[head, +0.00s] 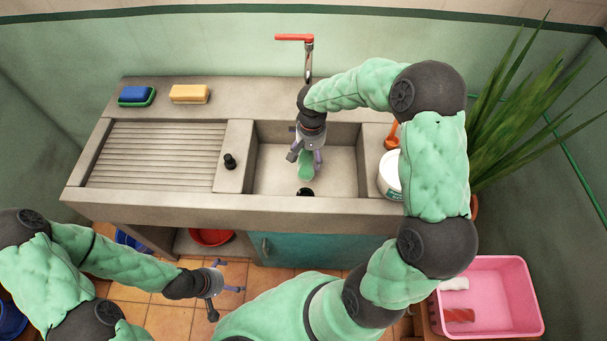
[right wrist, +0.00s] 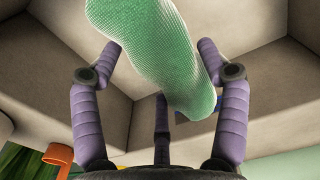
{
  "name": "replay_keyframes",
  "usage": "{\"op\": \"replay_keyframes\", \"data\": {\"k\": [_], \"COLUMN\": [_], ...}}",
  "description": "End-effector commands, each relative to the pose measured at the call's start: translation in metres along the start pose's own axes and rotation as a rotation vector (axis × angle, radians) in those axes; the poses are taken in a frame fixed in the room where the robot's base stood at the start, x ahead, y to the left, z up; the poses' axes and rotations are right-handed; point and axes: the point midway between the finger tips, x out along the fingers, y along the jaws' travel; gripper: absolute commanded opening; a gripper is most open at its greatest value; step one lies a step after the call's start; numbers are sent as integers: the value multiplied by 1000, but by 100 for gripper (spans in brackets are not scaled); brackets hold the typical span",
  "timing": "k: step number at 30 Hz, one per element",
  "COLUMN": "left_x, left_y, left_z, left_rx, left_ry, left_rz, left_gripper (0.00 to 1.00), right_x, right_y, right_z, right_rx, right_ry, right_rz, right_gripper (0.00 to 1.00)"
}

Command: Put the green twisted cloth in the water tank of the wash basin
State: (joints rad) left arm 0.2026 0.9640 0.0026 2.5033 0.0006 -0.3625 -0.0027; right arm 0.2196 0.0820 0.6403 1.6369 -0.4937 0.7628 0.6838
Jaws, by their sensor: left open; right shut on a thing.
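The green twisted cloth (head: 305,168) hangs in my right gripper (head: 306,157), inside the opening of the water tank (head: 272,170) of the wash basin (head: 150,205). In the right wrist view the cloth (right wrist: 155,50) shows large between the purple fingers of the gripper (right wrist: 160,75), with the grey tank walls behind it. Whether the cloth touches the tank floor cannot be told. My left gripper (head: 226,284) is open and empty, low in front of the basin at the left.
A tap with a red handle (head: 293,38) stands behind the tank. A white tub (head: 389,180) is on the right ledge and a black knob (head: 230,161) on the left one. Two sponges (head: 137,94) (head: 189,93) lie at the back left. A pink bin (head: 500,290) and a plant (head: 530,110) are at right.

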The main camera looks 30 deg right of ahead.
Motion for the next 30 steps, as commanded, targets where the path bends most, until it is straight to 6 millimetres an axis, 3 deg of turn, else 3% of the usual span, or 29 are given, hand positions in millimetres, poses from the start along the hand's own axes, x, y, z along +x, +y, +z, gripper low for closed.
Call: {"op": "replay_keyframes", "data": {"k": [22,30], "left_x": [33,33], "left_y": [-12,-12], "left_z": [-2,-2], "left_rx": [0,0], "left_ry": [0,0], "left_rz": [0,0], "left_gripper": [100,100], "right_x": [95,98], "right_y": [2,1], "right_z": [0,0], "right_rx": [3,3], "right_ry": [0,1], "right_rz": [0,0], "right_gripper": [35,35]}}
